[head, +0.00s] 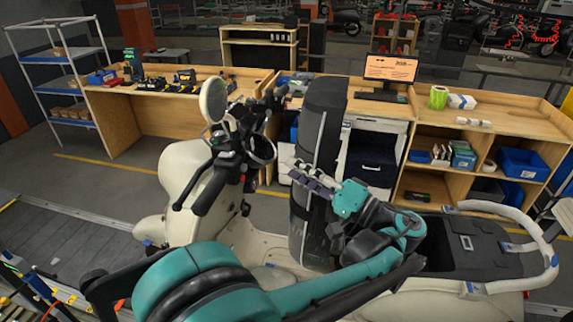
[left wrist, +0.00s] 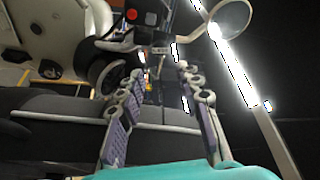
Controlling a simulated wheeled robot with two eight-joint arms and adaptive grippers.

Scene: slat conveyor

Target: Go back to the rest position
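A cream scooter (head: 185,170) stands in the middle of the head view, its handlebars and mirrors toward the left. Its long black seat (head: 317,120) stands upright. A dark rear section (head: 470,235) with a clasp lies behind it, inside a pale grab rail. My left arm reaches across the scooter from the bottom left. My left gripper (head: 302,174) is in front of the upright seat in this view; I cannot tell whether it touches it. In the left wrist view my left gripper (left wrist: 160,78) has its two fingers apart with nothing clearly held between them. My right gripper is not in view.
Wooden benches with tools (head: 175,80), a monitor (head: 390,70) and blue bins (head: 522,163) stand behind the scooter. A metal shelf (head: 62,70) is at the back left. Floor shows between scooter and left bench. The slat conveyor (head: 60,235) runs at the lower left.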

